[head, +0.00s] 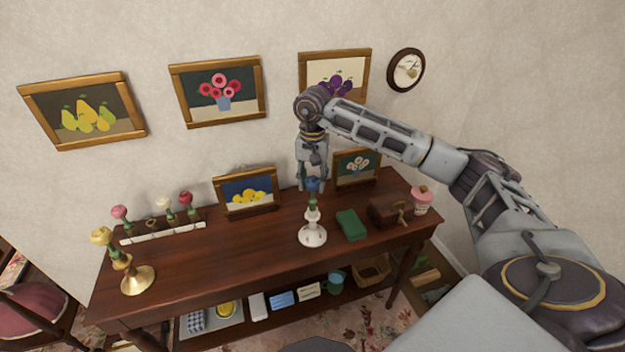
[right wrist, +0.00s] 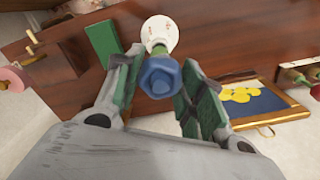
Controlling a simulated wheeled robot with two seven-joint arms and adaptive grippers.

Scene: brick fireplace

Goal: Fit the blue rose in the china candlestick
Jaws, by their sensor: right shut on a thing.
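The blue rose (head: 312,185) is upright, with its green stem below the bloom. My right gripper (head: 313,180) points down from above and is shut on the blue rose. In the right wrist view the blue bloom (right wrist: 160,77) shows between the fingers (right wrist: 158,95). The white china candlestick (head: 313,236) stands on the table directly under the rose, and its base also shows in the right wrist view (right wrist: 160,32). The stem's lower end meets the candlestick's top in the head view; I cannot tell whether it is inside. My left gripper is not in view.
The wooden table (head: 215,262) holds a brass candlestick (head: 138,280) with a yellow rose, a white rack (head: 160,231) with several flowers, a green block (head: 351,225), a brown box (head: 388,211) and a pink-topped cup (head: 422,201). Framed pictures (head: 247,192) stand behind. The table's front middle is clear.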

